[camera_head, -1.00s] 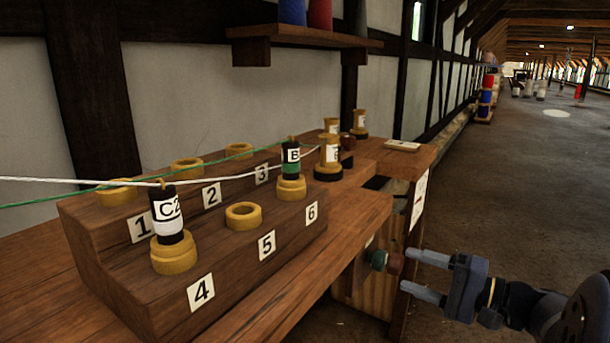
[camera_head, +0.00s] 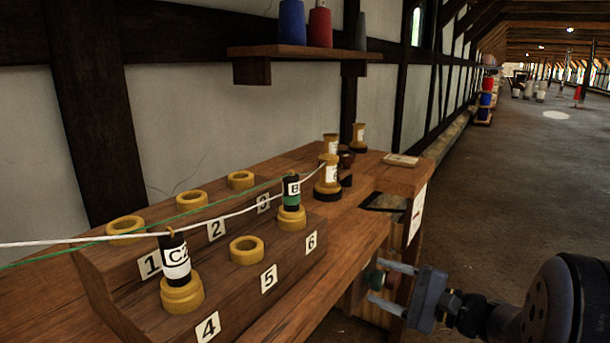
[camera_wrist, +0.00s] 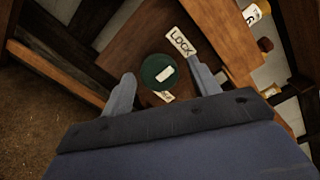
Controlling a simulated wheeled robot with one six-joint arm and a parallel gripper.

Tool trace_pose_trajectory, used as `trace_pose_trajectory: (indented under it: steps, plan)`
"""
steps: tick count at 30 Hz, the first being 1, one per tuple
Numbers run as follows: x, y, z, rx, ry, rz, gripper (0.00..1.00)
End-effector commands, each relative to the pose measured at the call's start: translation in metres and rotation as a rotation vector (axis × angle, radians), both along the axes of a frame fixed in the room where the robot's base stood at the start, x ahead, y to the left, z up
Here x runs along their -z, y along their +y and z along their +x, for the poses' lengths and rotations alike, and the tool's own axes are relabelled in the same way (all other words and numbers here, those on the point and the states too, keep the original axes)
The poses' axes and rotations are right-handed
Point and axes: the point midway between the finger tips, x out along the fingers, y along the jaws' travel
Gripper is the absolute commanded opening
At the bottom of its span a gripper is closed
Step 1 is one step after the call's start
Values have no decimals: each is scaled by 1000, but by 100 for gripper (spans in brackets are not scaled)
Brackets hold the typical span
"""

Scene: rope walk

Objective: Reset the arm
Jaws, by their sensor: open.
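My gripper (camera_head: 377,284) is at the lower right of the head view, beside the front of the wooden bench. Its two grey fingers are apart with nothing held between them. In the wrist view my gripper (camera_wrist: 165,90) is also open, and a round green knob (camera_wrist: 158,71) shows between and beyond its fingertips. A label reading LOCK (camera_wrist: 180,42) is beside the knob.
A stepped wooden rack (camera_head: 120,275) with numbered yellow rings stands on the bench (camera_head: 330,255). Bobbin C2 (camera_head: 175,262) is at 4 and bobbin B (camera_head: 291,192) is at 6. White and green lines cross above the rack. Open floor (camera_head: 520,190) lies to the right.

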Motion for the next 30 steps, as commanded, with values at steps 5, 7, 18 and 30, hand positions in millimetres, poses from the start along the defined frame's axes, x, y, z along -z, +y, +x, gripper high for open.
trace_pose_trajectory:
  steps: [5,7,18,30]
  plan:
    - [-4,0,0,0,120,80,58]
    - [-5,0,0,0,168,112,58]
    - [-4,1,-1,-1,442,296,58]
    - [-3,1,-1,0,789,528,58]
